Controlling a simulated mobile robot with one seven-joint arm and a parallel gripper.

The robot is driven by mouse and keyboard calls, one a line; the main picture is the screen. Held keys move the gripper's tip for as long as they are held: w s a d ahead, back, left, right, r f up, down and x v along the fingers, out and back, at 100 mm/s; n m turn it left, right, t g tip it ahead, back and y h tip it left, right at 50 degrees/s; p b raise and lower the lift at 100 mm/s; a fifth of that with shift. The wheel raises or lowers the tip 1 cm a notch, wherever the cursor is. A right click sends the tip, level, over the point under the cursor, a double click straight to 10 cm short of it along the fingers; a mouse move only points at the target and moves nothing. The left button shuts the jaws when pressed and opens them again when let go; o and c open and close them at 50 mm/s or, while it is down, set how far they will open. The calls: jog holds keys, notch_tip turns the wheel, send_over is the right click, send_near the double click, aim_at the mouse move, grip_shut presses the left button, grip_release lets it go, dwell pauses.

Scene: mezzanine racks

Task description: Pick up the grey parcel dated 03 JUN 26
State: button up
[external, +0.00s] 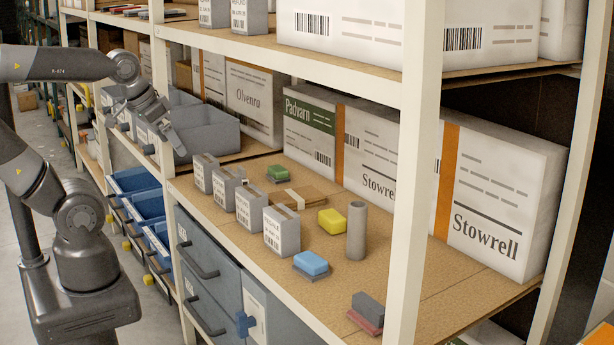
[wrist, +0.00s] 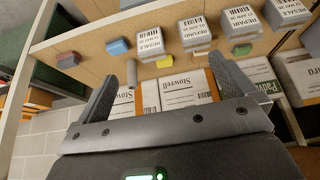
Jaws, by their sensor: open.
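Several small grey parcels stand in a row on the shelf board. In the external view they are the nearest parcel (external: 281,232), the second (external: 250,207), the third (external: 228,186) and the farthest (external: 205,172). In the wrist view the same row shows as parcels (wrist: 151,46), (wrist: 194,34), (wrist: 239,23) and (wrist: 286,13), with white top labels. The left two labels seem to read APR 26, the right two JUN 26; the days are too small to read surely. My gripper (external: 180,153) is open and empty above the shelf's left end, apart from the row; its fingers (wrist: 173,72) show in the wrist view.
Large Stowrell cartons (external: 497,200) close the back. A white post (external: 413,170) and upper shelf (external: 330,65) bound the space.

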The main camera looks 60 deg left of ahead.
aim_at(251, 191)
jog(key=w+a+f+g, duration=0.2)
jog(key=w+a+f, duration=0.1)
jog(key=w+f, duration=0.4)
jog(key=w+a+f+g, duration=0.1)
jog(key=w+a+f, duration=0.2)
jog(key=w+f, duration=0.4)
jog(key=w+a+f+g, duration=0.2)
jog(key=w+a+f, duration=0.2)
jog(key=w+f, duration=0.3)
jog(key=shift+w+f+g, duration=0.2)
jog(key=shift+w+g, duration=0.1)
jog(key=shift+w, duration=2.1)
jog(key=shift+f, duration=2.45)
jog(key=c, duration=1)
jog(key=shift+o, duration=0.2)
jog(key=shift+w+r, duration=0.1)
jog(key=shift+r, duration=0.05)
